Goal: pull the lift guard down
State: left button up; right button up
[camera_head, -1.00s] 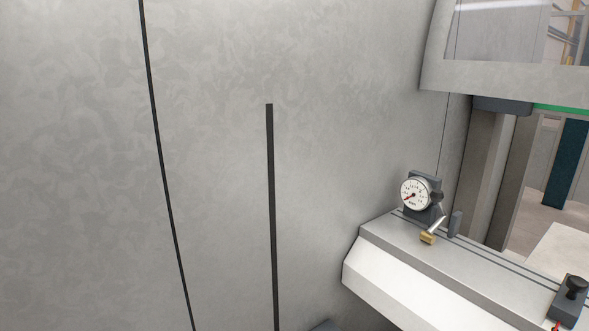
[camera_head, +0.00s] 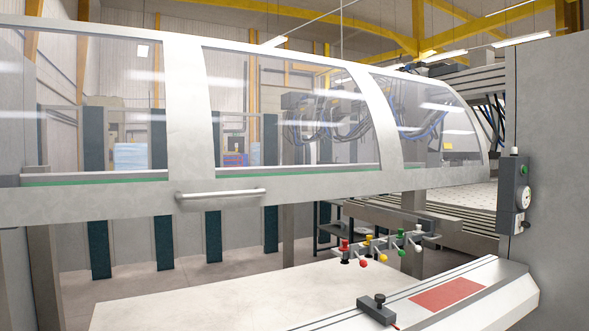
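The lift guard (camera_head: 330,185) spans the view from the left edge to the right side. It is a grey frame with curved clear panes, and it stands raised above the bench, with an open gap below its lower rail. A pale bar handle (camera_head: 221,194) sits on the front of the lower rail, left of centre. Neither of my grippers shows in the head view, and nothing is seen touching the handle.
Below the guard is a pale work table (camera_head: 190,303). A front ledge (camera_head: 480,275) carries a dark block with a knob (camera_head: 377,308) and a red patch (camera_head: 446,295). Several coloured-knob levers (camera_head: 381,246) stand behind. A grey wall panel (camera_head: 552,150) with a control box (camera_head: 515,195) closes the right.

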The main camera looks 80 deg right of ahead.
aim_at(193, 186)
jog(key=z, duration=2.6)
